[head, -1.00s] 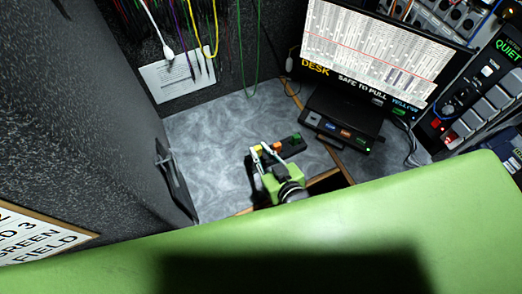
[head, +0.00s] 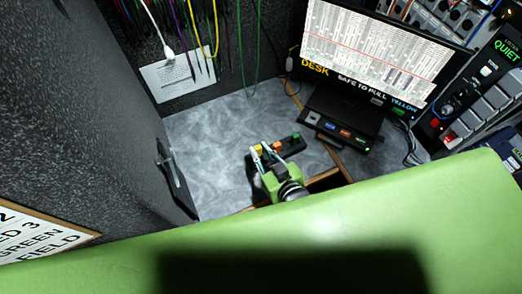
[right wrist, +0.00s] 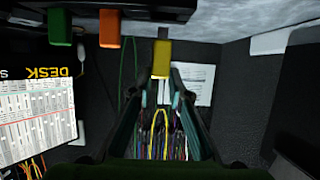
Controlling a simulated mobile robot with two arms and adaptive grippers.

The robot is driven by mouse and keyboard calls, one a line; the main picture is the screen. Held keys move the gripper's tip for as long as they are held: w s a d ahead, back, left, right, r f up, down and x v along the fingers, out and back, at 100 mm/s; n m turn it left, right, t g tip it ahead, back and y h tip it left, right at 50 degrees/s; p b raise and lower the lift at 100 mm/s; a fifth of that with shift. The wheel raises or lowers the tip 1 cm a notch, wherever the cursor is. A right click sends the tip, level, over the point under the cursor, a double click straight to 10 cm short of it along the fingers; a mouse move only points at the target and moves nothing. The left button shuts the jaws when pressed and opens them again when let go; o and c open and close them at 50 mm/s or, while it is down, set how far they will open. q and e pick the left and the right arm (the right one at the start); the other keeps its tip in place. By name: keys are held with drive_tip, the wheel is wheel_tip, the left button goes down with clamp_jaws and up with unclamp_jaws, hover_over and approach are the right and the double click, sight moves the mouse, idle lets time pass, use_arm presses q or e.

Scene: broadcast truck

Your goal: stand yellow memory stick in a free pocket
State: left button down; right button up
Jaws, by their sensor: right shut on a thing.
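The yellow memory stick (right wrist: 161,60) is upright between the fingertips of my right gripper (right wrist: 156,88), which is shut on it. Its grey metal plug shows and points at the dark pocket block (right wrist: 150,12), close to one end of it. I cannot tell whether the plug tip touches the block or has entered a pocket. In the head view my right gripper (head: 262,150) is at the left end of the block (head: 291,148), with a bit of yellow by its fingers. An orange stick (right wrist: 110,28) and a green stick (right wrist: 60,27) stand in the block. My left gripper is not in view.
The block is on the grey desk (head: 215,130), which is clear to the left. A black dock (head: 340,133) and a monitor (head: 375,50) stand to the right. Cables hang by the back wall above a white sheet (head: 178,80).

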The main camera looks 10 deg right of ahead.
drive_tip(key=shift+p, duration=0.35)
drive_tip(key=shift+f+b, duration=1.05)
drive_tip(key=shift+f, duration=0.7)
drive_tip(key=o, duration=0.9)
drive_tip(key=shift+o, duration=0.2)
drive_tip(key=shift+s, duration=0.1)
drive_tip(key=v, duration=1.2)
drive_tip(key=shift+w+r, duration=0.1)
drive_tip(key=shift+w, duration=0.1)
